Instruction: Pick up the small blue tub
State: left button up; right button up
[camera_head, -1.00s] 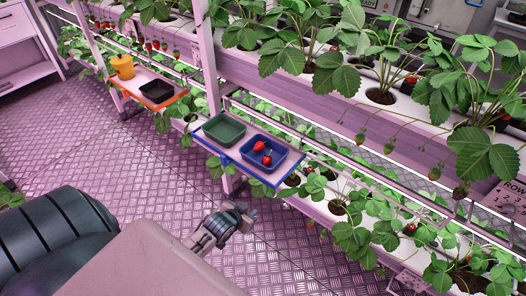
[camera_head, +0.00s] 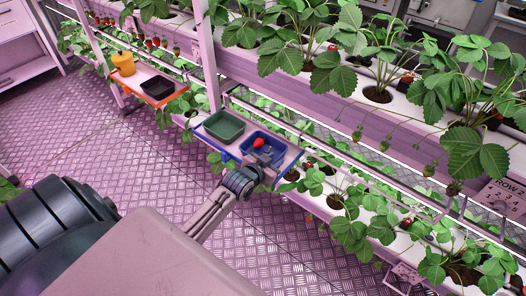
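The small blue tub (camera_head: 284,149) stands on the blue-edged shelf (camera_head: 291,165) in the middle of the view. A red strawberry (camera_head: 258,142) shows inside it; the tub's near part is hidden behind my gripper. My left gripper (camera_head: 263,158) is at the near side of the tub, overlapping it in the picture. Its fingers are small and dark here, and I cannot tell whether they are open or shut, or whether they touch the tub. My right gripper is not in view.
A green tub (camera_head: 224,126) stands just left of the blue one on the same shelf. Strawberry plants (camera_head: 345,215) crowd the right. The floor (camera_head: 150,160) is clear.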

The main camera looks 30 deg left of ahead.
aim_at(279, 157)
pick_arm(q)
jog(key=x, duration=0.3)
jog(key=shift+w+d+f, duration=0.1)
jog(key=shift+w, duration=0.1)
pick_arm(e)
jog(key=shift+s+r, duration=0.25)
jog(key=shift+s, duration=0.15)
pick_arm(q)
jog(key=shift+s, duration=0.1)
grip_shut()
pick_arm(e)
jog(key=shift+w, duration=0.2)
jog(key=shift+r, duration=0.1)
